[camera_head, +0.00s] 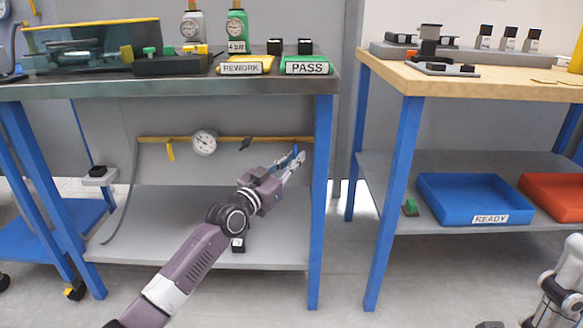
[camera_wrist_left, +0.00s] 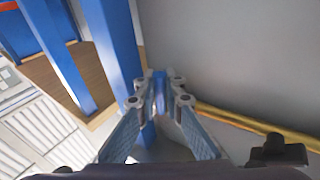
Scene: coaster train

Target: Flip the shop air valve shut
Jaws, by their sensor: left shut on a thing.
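A yellow air pipe (camera_head: 270,138) runs along the back panel under the left bench. A small blue lever (camera_head: 295,150) stands near the pipe's right end. My left gripper (camera_head: 298,157) reaches in under the bench and is shut on this blue lever. In the left wrist view, the fingertips of the gripper (camera_wrist_left: 160,84) close on both sides of the blue lever (camera_wrist_left: 160,94), which looks roughly upright. The valve body behind the fingers is hidden. Grey jointed metal parts, perhaps of my right gripper (camera_head: 557,292), show at the lower right edge, partly cut off.
A round gauge (camera_head: 204,142), a yellow handle (camera_head: 169,151) and a black handle (camera_head: 245,143) sit along the pipe. The black handle shows in the wrist view (camera_wrist_left: 278,152). A blue bench leg (camera_head: 321,200) stands close right of my left gripper. The lower shelf (camera_head: 150,215) is mostly clear.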

